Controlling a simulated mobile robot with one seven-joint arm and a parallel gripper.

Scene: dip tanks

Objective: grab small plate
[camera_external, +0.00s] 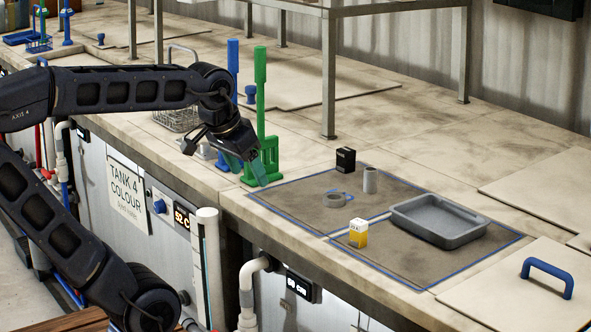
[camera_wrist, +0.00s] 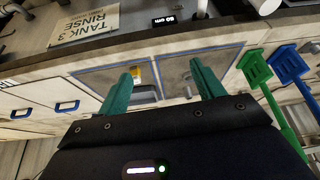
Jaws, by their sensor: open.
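My gripper (camera_external: 247,172) is open and empty, its teal fingers hanging beside the green paddle above the counter, left of the blue-outlined mats. In the wrist view my gripper (camera_wrist: 166,66) shows its two fingers apart with nothing between them. No object is plainly a small plate. A shallow grey tray (camera_external: 440,221) lies on the right mat, partly seen between the fingers in the wrist view (camera_wrist: 146,95). A flat grey ring (camera_external: 335,200) lies on the left mat, apart from my gripper. I cannot tell if either is the named plate.
A grey cylinder (camera_external: 370,180) and a black box (camera_external: 346,159) stand behind the ring. A yellow-and-white box (camera_external: 358,233) stands in front of the tray. The tall green paddle (camera_external: 260,100) and blue paddle (camera_external: 233,65) stand close to my gripper. A blue-handled lid (camera_external: 520,290) lies front right.

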